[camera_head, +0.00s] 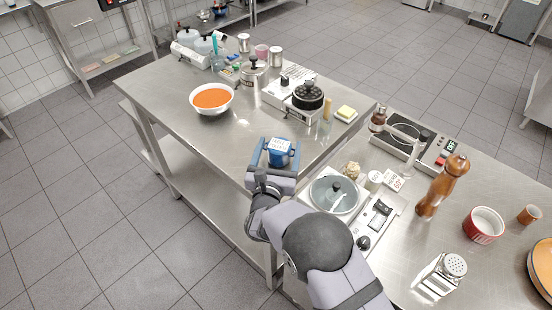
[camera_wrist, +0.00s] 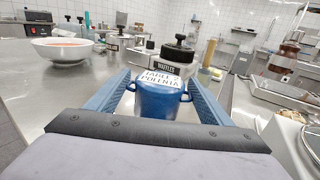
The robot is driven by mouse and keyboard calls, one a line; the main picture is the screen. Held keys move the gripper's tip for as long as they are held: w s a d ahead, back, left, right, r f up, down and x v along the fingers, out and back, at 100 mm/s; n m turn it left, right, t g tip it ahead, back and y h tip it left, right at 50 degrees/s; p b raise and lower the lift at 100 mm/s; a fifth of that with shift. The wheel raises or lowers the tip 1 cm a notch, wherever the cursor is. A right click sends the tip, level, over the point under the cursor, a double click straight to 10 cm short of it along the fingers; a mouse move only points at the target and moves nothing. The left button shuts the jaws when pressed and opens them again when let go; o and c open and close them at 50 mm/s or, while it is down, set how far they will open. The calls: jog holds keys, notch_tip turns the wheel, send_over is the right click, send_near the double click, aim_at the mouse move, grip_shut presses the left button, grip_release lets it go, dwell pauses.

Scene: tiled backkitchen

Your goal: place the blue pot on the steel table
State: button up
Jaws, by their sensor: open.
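The blue pot (camera_head: 280,158) is small, with two side handles and a white label on top reading "TABLE 2 POLENTA". It is near the front edge of the steel table (camera_head: 180,140), upright. It also shows in the wrist view (camera_wrist: 158,105). My gripper (camera_head: 277,147) is open, with a blue finger on either side of the pot and gaps between fingers and pot in the wrist view. The pot's base is partly hidden by my gripper, so its contact with the table top cannot be made out clearly.
Left of it stands a white bowl of orange soup (camera_head: 211,98). Behind are a black pot (camera_head: 308,96) on a burner and a butter dish (camera_head: 346,113). A grey lidded pan (camera_head: 336,194) is close on the right. The steel between bowl and gripper is clear.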

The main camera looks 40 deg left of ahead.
jog(key=shift+s+r, duration=0.1)
jog(key=shift+r, duration=0.05)
jog(key=b+v, duration=0.3)
jog(key=v, duration=0.8)
jog(key=shift+s+d, duration=0.1)
jog(key=shift+d, duration=0.1)
jog(key=shift+s+d, duration=0.15)
jog(key=shift+s, duration=0.1)
